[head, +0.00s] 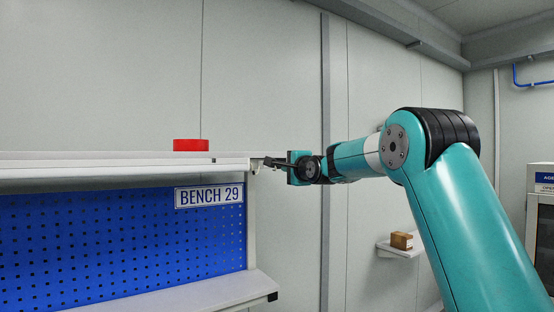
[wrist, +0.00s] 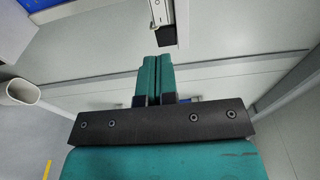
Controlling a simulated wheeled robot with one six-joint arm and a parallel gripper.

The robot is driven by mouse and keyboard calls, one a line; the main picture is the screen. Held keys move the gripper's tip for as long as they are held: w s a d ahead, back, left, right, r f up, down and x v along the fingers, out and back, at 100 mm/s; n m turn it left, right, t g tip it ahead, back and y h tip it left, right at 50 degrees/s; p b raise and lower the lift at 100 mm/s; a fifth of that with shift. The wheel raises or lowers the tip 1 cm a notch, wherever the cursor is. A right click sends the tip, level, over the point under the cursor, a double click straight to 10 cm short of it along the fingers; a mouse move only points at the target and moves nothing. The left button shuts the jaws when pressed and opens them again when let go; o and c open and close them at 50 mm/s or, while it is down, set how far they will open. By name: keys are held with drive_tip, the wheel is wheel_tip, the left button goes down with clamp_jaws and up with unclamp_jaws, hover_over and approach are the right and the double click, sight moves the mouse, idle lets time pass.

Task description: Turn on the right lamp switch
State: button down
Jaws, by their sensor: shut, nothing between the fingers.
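A long white lamp bar (head: 110,160) runs along the top of the bench, its right end near the middle of the head view. A small dark mark (head: 214,160) sits on its front face near that end; it may be the switch, but it is too small to tell its state. My gripper (head: 268,162) is just right of the bar's end, pointing left. In the wrist view my gripper (wrist: 157,62) has its two teal fingers shut together and empty. Ahead of the fingertips is a narrow white piece with a dark slot (wrist: 158,12) and a black end (wrist: 166,38). A gap shows between them.
A red box (head: 191,145) is on top of the bar. Below are a blue pegboard (head: 100,235), a BENCH 29 sign (head: 209,196) and a lower shelf (head: 190,296). A wall shelf (head: 401,251) holds a brown box (head: 402,240).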

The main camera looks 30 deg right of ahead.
drive_tip(key=w+p, duration=0.6)
drive_tip(key=w, duration=0.3)
drive_tip(key=shift+d, duration=0.4)
